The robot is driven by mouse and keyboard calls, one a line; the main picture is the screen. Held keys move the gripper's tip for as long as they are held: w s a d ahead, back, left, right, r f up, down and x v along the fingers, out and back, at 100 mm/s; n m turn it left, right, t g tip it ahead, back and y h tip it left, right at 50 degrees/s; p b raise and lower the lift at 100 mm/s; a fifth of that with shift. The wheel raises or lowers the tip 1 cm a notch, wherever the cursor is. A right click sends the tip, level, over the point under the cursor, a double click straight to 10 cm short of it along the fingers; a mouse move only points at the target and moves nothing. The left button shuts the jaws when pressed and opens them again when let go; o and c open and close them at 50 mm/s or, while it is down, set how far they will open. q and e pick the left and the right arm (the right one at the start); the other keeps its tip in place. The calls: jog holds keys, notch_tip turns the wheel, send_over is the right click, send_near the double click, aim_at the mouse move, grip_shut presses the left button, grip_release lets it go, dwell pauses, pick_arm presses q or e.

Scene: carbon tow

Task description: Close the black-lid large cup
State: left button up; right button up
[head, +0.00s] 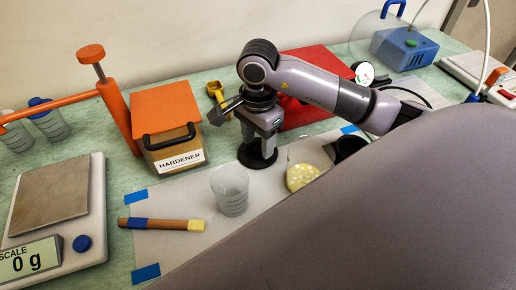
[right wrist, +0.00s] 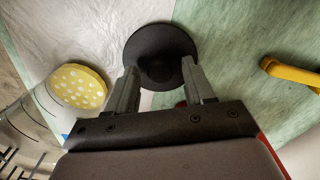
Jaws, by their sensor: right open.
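The black lid (head: 257,155) is a round disc with a raised knob. It lies flat at the back edge of the white sheet, beyond the cups. My right gripper (head: 263,136) points down over it. In the right wrist view the black lid (right wrist: 160,35) sits ahead of my open right gripper (right wrist: 160,74), with its knob between the two fingers; I cannot tell whether they touch it. A clear, ribbed cup (head: 230,190) stands upright and uncovered on the sheet, in front of the lid. My left gripper is not in view.
A brown stick (head: 165,224) lies in front. The hardener box (head: 170,130), scale (head: 55,210) and orange press (head: 118,115) stand left.

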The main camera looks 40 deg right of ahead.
aim_at(258, 145)
jog(key=shift+f, duration=0.45)
grip_shut()
jog(key=shift+r, duration=0.15)
notch_tip(258, 145, up, 20)
jog(key=p, duration=0.2)
dwell(0.4)
dwell(0.4)
